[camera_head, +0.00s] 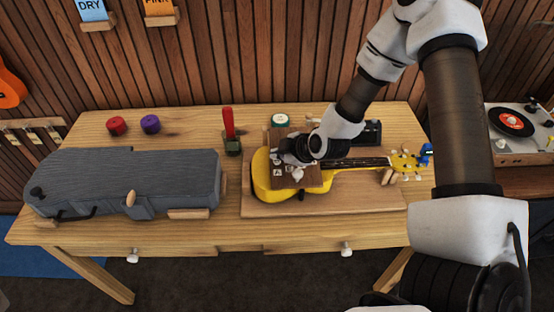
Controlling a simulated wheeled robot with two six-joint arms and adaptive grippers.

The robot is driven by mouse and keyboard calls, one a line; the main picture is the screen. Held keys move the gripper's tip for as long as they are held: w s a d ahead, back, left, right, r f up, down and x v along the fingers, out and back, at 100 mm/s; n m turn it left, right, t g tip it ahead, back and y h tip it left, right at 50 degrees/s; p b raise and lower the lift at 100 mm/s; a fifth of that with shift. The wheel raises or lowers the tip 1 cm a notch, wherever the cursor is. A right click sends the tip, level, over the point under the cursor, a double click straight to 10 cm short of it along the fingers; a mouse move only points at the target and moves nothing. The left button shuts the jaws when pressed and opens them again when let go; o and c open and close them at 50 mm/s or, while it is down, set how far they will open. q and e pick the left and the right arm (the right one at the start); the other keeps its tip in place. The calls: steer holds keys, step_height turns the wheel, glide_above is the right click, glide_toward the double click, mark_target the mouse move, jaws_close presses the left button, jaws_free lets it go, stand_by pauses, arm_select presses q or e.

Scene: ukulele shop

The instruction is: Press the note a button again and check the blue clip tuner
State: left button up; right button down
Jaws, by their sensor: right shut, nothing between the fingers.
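The yellow ukulele (262,186) lies on a wooden board with its neck pointing right. The blue clip tuner (426,152) sits at the end of its headstock; its display is too small to read. I cannot tell for sure which button is note A. My right gripper (288,160) is shut and empty, low over the panel, hiding part of it; I cannot tell if it touches a button. My left gripper is not in view.
A grey instrument case (150,175) fills the table's left side. Red (117,126) and purple (150,124) round items and a red-handled tool (229,125) stand behind. A record player (515,125) stands at right.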

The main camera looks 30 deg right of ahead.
mark_target(278, 162)
steer(key=shift+f+b, duration=0.3)
steer(key=shift+f, duration=0.25)
stand_by(0.4)
steer(key=shift+r+p, duration=1)
steer(key=shift+p, duration=0.1)
step_height(278, 162, up, 5)
steer(key=p, duration=0.5)
stand_by(0.5)
